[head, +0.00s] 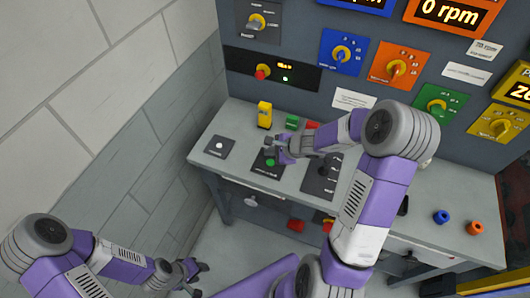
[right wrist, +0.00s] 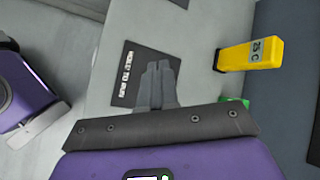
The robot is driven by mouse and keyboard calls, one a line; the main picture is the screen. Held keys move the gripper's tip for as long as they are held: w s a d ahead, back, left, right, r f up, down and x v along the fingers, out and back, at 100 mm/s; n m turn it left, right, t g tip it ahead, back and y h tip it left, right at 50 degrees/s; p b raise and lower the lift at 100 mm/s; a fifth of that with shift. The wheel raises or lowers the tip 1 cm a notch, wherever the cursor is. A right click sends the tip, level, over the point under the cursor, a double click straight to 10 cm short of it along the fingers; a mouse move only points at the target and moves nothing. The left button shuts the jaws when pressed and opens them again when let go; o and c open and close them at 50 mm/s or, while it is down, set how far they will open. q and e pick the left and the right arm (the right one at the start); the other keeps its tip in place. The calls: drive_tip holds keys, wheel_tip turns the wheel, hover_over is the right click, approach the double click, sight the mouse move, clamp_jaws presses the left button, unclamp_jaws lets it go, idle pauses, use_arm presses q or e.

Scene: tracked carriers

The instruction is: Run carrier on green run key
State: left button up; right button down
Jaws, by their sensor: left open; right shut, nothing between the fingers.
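The green run key (head: 269,162) is a round green button on a dark plate on the grey bench, in the head view. My right gripper (head: 272,146) is shut and empty, just behind and partly above that plate. I cannot tell whether it touches anything. In the right wrist view its closed fingers (right wrist: 158,83) point up the picture, and the green key does not show there. My left gripper (head: 200,279) is open and empty at the lower left, off the bench. I cannot make out which object is the carrier.
A dark plate with a white button (head: 219,146) lies left of the green key. A yellow block (head: 265,115), a green block (head: 292,122) and a red piece (head: 312,125) stand behind. Blue (head: 441,217) and orange (head: 475,228) pieces lie right. A knob panel (head: 300,70) rises behind.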

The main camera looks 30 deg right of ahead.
drive_tip(key=shift+w+d+r+m+t, duration=0.25)
drive_tip(key=shift+w+d+r, duration=0.2)
drive_tip(key=shift+r, duration=0.15)
drive_tip(key=shift+w+d+r+m+t, duration=0.3)
drive_tip(key=shift+w+r, duration=0.1)
drive_tip(key=shift+r, duration=0.2)
drive_tip(key=shift+s, duration=0.1)
drive_tip(key=shift+f, duration=0.1)
drive_tip(key=b, duration=0.7)
hover_over(267, 161)
drive_tip(key=s+d, duration=0.1)
drive_tip(key=s, duration=0.1)
wheel_tip(267, 161, down, 8)
drive_tip(key=shift+r, duration=0.25)
drive_tip(key=shift+f+b, duration=0.6)
drive_tip(key=shift+f, duration=0.1)
drive_tip(key=shift+f+b, duration=0.35)
drive_tip(key=shift+b, duration=0.25)
drive_tip(key=shift+s+f+b, duration=0.1)
drive_tip(key=shift+f+b, duration=0.4)
drive_tip(key=shift+b, duration=0.05)
idle(3.1)
